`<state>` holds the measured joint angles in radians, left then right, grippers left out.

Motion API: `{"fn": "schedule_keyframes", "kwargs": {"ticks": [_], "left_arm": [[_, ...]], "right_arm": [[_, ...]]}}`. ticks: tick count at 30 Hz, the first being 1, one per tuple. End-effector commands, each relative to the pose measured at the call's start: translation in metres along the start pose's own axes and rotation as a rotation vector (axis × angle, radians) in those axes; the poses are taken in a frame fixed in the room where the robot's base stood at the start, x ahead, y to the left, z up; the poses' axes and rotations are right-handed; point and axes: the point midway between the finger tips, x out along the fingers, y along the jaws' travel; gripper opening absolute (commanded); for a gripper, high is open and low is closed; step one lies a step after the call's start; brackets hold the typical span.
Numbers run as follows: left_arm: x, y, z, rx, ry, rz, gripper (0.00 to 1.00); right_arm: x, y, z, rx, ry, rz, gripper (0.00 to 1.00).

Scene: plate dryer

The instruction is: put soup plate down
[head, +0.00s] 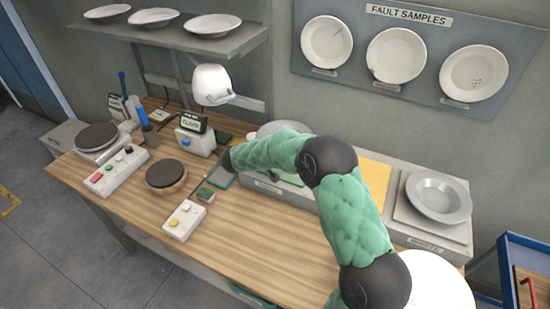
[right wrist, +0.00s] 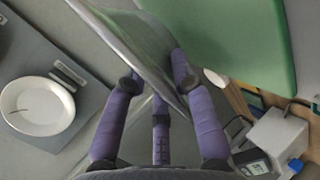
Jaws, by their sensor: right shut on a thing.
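My right arm comes in from the lower right in the head view and bends left over the bench; it hides its own gripper there. In the right wrist view the purple fingers of my right gripper (right wrist: 155,90) are shut on a grey, shiny soup plate (right wrist: 128,38), seen steeply tilted and close up. In the head view part of a grey plate (head: 283,127) shows just behind my forearm; most of it is hidden. Another grey soup plate (head: 438,196) lies on a square pad on the grey counter at the right. My left gripper is not in view.
A white lamp (head: 212,84) hangs above the bench. A labelled meter (head: 195,135), a button box (head: 184,220) and a dark round pad (head: 166,174) stand at left. A large green surface (right wrist: 235,35) lies beyond the held plate. The front middle of the wooden bench (head: 255,235) is clear.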

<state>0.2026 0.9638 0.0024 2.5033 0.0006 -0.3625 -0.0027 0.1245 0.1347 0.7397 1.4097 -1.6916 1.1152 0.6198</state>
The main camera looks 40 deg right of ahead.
Motion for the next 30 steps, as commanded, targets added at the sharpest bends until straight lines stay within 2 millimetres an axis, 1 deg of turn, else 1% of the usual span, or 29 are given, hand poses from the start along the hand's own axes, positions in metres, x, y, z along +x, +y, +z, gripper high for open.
{"fn": "schedule_keyframes", "kwargs": {"ticks": [3,6,9,17,23,24,30], "left_arm": [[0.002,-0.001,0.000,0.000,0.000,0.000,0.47],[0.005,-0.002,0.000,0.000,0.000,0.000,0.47],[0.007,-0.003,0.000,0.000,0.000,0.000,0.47],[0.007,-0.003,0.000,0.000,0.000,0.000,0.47],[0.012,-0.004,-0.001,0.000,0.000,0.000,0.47],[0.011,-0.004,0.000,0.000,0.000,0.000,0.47],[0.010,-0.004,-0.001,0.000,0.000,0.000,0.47]], "right_arm": [[0.012,-0.003,0.001,0.002,-0.002,0.002,0.00],[0.018,-0.018,0.001,-0.002,-0.001,0.000,0.00],[0.024,-0.026,0.001,0.001,0.000,0.002,0.00],[0.025,-0.027,0.001,0.003,0.001,0.002,0.00],[0.026,-0.030,0.001,0.003,0.001,0.003,0.00],[0.026,-0.032,0.002,0.000,0.000,-0.001,0.36],[0.026,-0.032,0.002,0.000,0.000,-0.001,0.36]]}}
